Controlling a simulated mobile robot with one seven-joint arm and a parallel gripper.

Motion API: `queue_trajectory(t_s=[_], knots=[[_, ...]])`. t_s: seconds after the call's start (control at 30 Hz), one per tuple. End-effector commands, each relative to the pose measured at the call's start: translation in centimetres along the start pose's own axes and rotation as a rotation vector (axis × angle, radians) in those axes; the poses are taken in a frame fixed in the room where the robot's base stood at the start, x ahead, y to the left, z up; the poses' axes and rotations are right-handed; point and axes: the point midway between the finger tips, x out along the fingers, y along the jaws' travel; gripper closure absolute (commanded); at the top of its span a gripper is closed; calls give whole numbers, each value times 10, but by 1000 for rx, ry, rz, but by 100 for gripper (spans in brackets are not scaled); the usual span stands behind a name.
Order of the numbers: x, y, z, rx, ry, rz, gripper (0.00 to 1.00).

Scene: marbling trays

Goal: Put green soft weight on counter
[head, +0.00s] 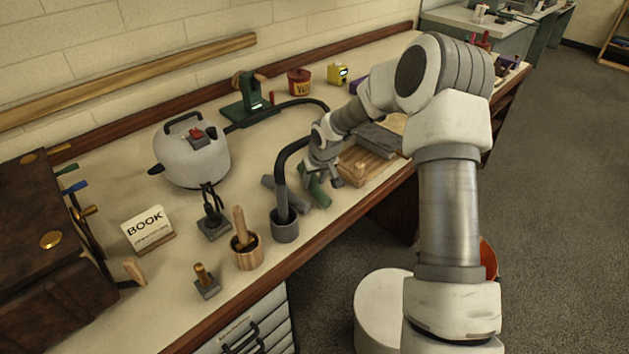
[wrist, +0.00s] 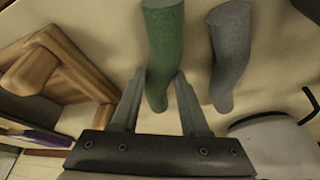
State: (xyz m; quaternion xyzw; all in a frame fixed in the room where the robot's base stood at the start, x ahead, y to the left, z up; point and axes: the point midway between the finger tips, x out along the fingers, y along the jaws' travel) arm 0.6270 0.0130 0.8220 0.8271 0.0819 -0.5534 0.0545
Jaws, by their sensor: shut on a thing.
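The green soft weight (head: 319,192) is a limp, dark green tube over the pale counter (head: 180,262), left of a wooden crate. In the wrist view the green soft weight (wrist: 164,40) runs between the two fingers, its near end reaching down past the fingertips. My gripper (head: 324,178) is shut on it; the fingers also show in the wrist view (wrist: 160,78). I cannot tell whether the weight touches the counter or hangs just above it. A similar grey soft weight (wrist: 230,50) lies beside it, apart, and shows in the head view (head: 271,187).
A wooden crate (head: 350,177) stands right of the gripper. A grey pot (head: 285,231) with a black curved tube stands close to its left. A wooden cup (head: 247,258), a BOOK card (head: 148,229) and a white kettle-like vessel (head: 190,160) stand further left. The counter's front edge is near.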

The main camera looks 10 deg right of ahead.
Motion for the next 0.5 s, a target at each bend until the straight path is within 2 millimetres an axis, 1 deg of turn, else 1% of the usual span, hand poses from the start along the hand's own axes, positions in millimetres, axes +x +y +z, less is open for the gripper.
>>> queue_trajectory(t_s=[0.17, 0.27, 0.3, 0.43, 0.47, 0.5], knots=[[-1, 0, -2, 0, 3, 1, 100], [1, 0, 0, 0, 3, 1, 100], [1, 0, 0, 1, 1, 0, 52], [1, 0, 0, 1, 1, 0, 29], [1, 0, 0, 1, 1, 0, 26], [1, 0, 0, 1, 1, 0, 26]])
